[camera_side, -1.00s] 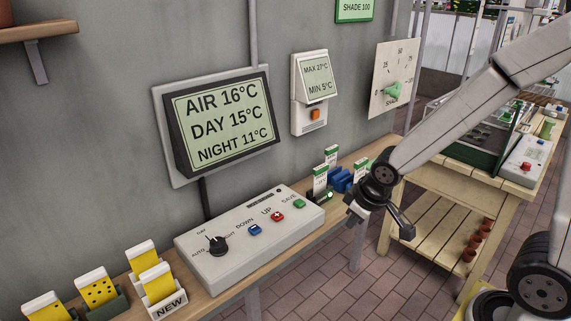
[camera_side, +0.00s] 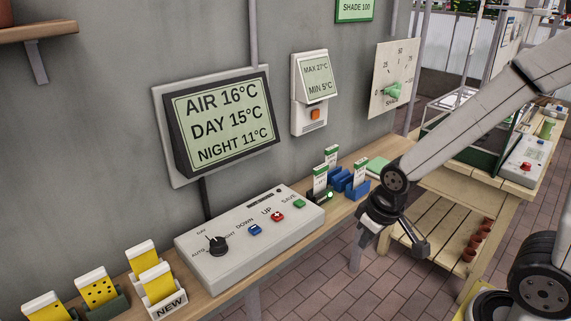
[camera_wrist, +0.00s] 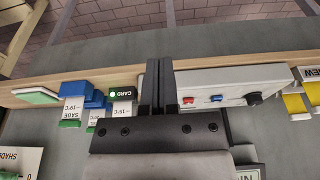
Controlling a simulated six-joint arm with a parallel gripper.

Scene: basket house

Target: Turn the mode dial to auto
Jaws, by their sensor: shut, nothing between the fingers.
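The black mode dial (camera_side: 218,245) sits at the left end of the pale control box (camera_side: 262,243). DAY is lettered above it, AUTO at its lower left and NIGHT at its right, partly hidden by the knob. Its white mark seems to point up and left, towards DAY, but it is small. My gripper (camera_side: 367,236) is shut and empty, in the air right of the box and well away from the dial. The wrist view shows its two dark fingers (camera_wrist: 158,85) together, with the dial (camera_wrist: 255,98) off to their right.
The box also bears a blue DOWN button (camera_side: 255,230), a red UP button (camera_side: 277,216) and a green SAVE button (camera_side: 299,203). Card holders (camera_side: 341,180) stand right of the box. Yellow cards (camera_side: 97,289) stand left of it. The wall display (camera_side: 222,120) hangs above.

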